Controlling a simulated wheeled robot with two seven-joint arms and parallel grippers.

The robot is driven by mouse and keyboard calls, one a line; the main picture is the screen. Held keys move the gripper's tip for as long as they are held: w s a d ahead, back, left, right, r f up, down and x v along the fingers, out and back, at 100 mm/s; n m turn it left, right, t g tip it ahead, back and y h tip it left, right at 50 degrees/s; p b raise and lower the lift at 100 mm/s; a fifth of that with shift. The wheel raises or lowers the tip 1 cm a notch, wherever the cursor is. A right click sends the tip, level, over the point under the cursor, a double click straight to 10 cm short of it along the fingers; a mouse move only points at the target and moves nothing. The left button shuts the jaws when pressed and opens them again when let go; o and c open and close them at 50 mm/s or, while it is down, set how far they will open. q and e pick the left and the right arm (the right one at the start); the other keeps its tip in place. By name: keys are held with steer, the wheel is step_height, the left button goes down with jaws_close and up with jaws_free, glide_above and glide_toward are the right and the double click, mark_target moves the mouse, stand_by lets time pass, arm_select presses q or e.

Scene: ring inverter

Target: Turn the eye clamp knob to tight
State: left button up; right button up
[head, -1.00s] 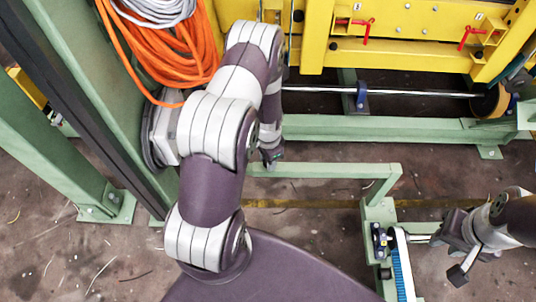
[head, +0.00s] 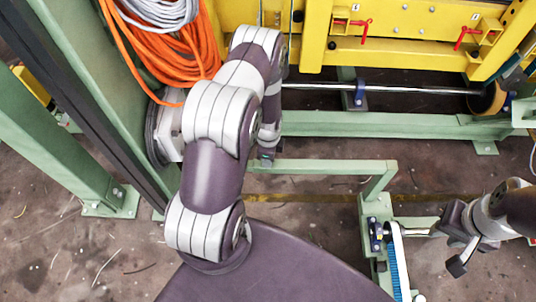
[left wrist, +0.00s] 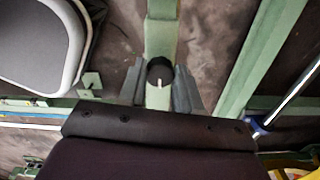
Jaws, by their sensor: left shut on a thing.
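The eye clamp knob (left wrist: 160,70) is round and black with a white pointer mark. In the left wrist view it sits on a green bar, and the mark points toward the bottom of the picture. My left gripper (left wrist: 158,88) has one grey finger on each side of the knob and is shut on it. In the head view only the end of my left gripper (head: 266,158) shows beside my forearm, and the knob is hidden there. My right gripper (head: 449,240) is at the right, with its dark fingers spread apart and nothing visible held.
A green frame rail (head: 330,167) runs right from my left gripper. A blue-and-white rail part (head: 396,255) stands left of my right gripper. A yellow frame (head: 400,45) with red handles and a steel shaft (head: 420,90) lie behind. Orange cable (head: 165,55) hangs near my left arm.

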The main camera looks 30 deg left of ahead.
stand_by(0.3)
arm_select(q)
steer(key=o, duration=1)
steer(key=shift+o, duration=0.2)
step_height(320, 180, up, 13)
steer(key=p, duration=0.3)
steer(key=shift+f, duration=0.15)
